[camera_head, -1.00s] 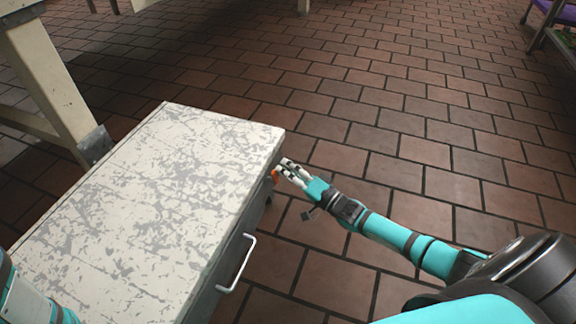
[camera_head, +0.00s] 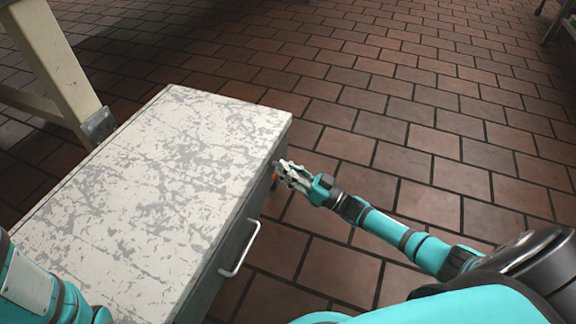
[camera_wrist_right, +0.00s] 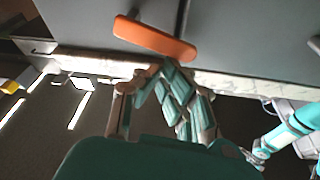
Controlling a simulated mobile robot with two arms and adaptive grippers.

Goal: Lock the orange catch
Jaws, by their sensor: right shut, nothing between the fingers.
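The orange catch (camera_wrist_right: 155,38) is a rounded orange bar on the grey side of the box, seen in the right wrist view. It lies slightly tilted, just beyond my right fingertips. In the head view only a small orange bit of it (camera_head: 275,177) shows beside my right gripper (camera_head: 283,170). My right gripper (camera_wrist_right: 160,72) is shut and empty, with its fingertips close under the catch; I cannot tell if they touch it. My left arm shows at the lower left of the head view, but its gripper is out of sight.
The box has a worn white and grey top (camera_head: 160,190) and a metal handle (camera_head: 240,248) on the same side as the catch. A cream table leg (camera_head: 60,65) stands behind it at the left. Brick floor (camera_head: 400,110) to the right is clear.

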